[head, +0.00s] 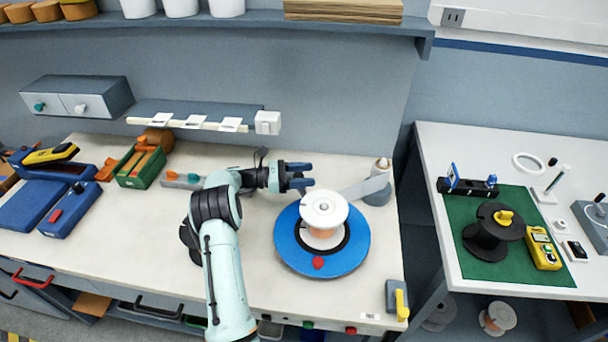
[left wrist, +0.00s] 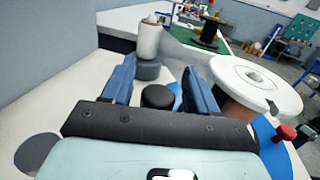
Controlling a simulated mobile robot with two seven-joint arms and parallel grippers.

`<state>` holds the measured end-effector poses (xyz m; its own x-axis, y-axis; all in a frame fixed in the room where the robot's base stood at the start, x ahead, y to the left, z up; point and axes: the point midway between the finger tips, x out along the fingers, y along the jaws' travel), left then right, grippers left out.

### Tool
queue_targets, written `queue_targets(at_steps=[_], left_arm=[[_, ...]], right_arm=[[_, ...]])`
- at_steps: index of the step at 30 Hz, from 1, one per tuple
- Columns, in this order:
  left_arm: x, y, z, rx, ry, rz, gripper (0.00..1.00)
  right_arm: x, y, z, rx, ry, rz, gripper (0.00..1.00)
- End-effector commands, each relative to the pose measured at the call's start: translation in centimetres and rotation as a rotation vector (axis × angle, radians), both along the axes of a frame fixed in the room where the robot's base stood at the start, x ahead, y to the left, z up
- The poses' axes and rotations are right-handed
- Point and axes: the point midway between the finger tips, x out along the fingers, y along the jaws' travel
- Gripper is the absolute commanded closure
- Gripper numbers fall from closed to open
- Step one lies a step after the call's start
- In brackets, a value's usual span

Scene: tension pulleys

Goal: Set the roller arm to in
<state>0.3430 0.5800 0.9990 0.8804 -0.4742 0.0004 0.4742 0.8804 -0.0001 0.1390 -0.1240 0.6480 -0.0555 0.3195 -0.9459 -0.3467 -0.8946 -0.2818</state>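The roller arm (head: 363,188) is a flat grey bar. It runs from a round grey post (head: 377,196) with a pale top toward the white spool (head: 324,208) on the blue turntable (head: 290,253). The post also shows in the left wrist view (left wrist: 148,70). My left gripper (head: 304,176) is open, just behind and left of the spool, and its blue fingers show apart in the left wrist view (left wrist: 160,85). A black round knob (left wrist: 157,96) shows between the fingers; I cannot tell whether they touch it. My right gripper is out of view.
A red knob (head: 318,263) sits on the turntable's front. A yellow-handled switch (head: 397,300) is at the bench's front right corner. A shelf with white cards (head: 195,122) hangs behind. A second bench (head: 455,150) stands right, across a gap.

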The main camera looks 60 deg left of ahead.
Motion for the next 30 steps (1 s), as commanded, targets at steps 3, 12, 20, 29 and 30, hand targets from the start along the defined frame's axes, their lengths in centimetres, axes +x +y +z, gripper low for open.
queue_targets(at_steps=[3, 12, 20, 29, 30], left_arm=[[-0.6, 0.4, -0.1, 0.001, 0.002, 0.003, 0.41], [-5.9, 3.2, -0.2, 0.002, 0.002, 0.005, 0.41], [-10.3, 5.5, -0.1, 0.002, 0.000, 0.002, 0.41], [-11.8, 6.3, 0.0, 0.001, 0.000, -0.001, 0.41], [-11.9, 6.3, 0.0, 0.001, 0.000, -0.001, 0.41]], right_arm=[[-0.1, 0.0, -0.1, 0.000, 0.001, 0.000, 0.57], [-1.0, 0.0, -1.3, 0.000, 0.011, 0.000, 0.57], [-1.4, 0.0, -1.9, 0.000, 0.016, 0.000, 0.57], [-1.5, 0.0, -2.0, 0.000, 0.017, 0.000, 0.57], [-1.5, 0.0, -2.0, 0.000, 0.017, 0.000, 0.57]])
